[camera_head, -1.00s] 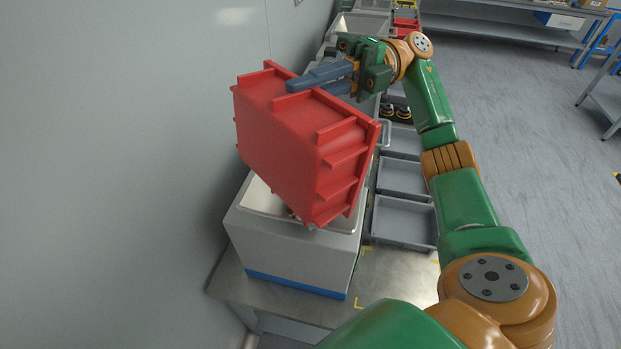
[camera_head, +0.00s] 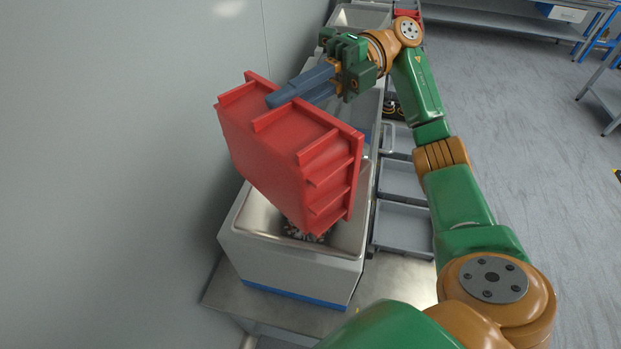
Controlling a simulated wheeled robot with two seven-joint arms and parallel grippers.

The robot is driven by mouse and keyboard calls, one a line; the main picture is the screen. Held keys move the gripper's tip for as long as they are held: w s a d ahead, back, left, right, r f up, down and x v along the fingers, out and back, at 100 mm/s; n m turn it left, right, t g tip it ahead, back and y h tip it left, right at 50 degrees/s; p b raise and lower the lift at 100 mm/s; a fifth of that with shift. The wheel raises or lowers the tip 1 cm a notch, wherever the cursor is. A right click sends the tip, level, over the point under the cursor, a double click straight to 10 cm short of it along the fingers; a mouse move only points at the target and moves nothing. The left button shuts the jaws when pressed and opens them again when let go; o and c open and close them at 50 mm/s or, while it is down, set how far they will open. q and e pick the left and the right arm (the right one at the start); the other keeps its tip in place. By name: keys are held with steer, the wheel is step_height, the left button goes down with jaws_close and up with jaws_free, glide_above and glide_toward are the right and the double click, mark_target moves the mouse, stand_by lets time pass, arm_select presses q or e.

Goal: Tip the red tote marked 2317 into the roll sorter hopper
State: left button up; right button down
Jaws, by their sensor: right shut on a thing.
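The red tote (camera_head: 275,155) is steeply tipped above the roll sorter hopper (camera_head: 260,217), with its ribbed underside towards me. No number shows on the faces I see. My right gripper (camera_head: 300,88) is shut on the tote at its upper side. The tote's lower end hangs inside the hopper's opening. A heap of small dark and metallic parts (camera_head: 305,234) lies in the hopper below the tote. The tote's mouth and whatever is still inside it are hidden. My left gripper is out of view.
The grey sorter body (camera_head: 285,268) stands on a metal table (camera_head: 225,290) close to the wall on the left. Grey trays (camera_head: 405,222) line its right side. Open floor lies farther right, with workbenches at the back.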

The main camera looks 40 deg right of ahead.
mark_target(267, 138)
steer(key=s+a+h, duration=0.1)
steer(key=s+a, duration=0.1)
steer(key=a, duration=0.1)
steer(key=s+a+r+h, duration=0.1)
steer(key=a, duration=0.1)
steer(key=shift+s+a+h, duration=0.1)
steer(key=shift+s+h, duration=0.15)
steer(key=shift+h, duration=0.05)
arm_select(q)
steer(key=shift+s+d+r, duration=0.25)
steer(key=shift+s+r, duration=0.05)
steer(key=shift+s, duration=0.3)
arm_select(e)
steer(key=a+f+t+h, duration=0.1)
steer(key=a+f+h, duration=0.4)
steer(key=a+h, duration=0.3)
steer(key=a+f+n+t+h, duration=0.1)
steer(key=a+f+h, duration=0.4)
steer(key=a+h, duration=0.4)
steer(key=shift+s+a+f, duration=0.2)
steer(key=shift+s+a, duration=0.2)
steer(key=shift+a, duration=0.3)
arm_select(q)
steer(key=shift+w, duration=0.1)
arm_select(e)
steer(key=w+m+y, duration=0.1)
steer(key=w+m, duration=0.2)
steer(key=w, duration=0.3)
steer(key=shift+w+r, duration=0.2)
steer(key=shift+w, duration=0.15)
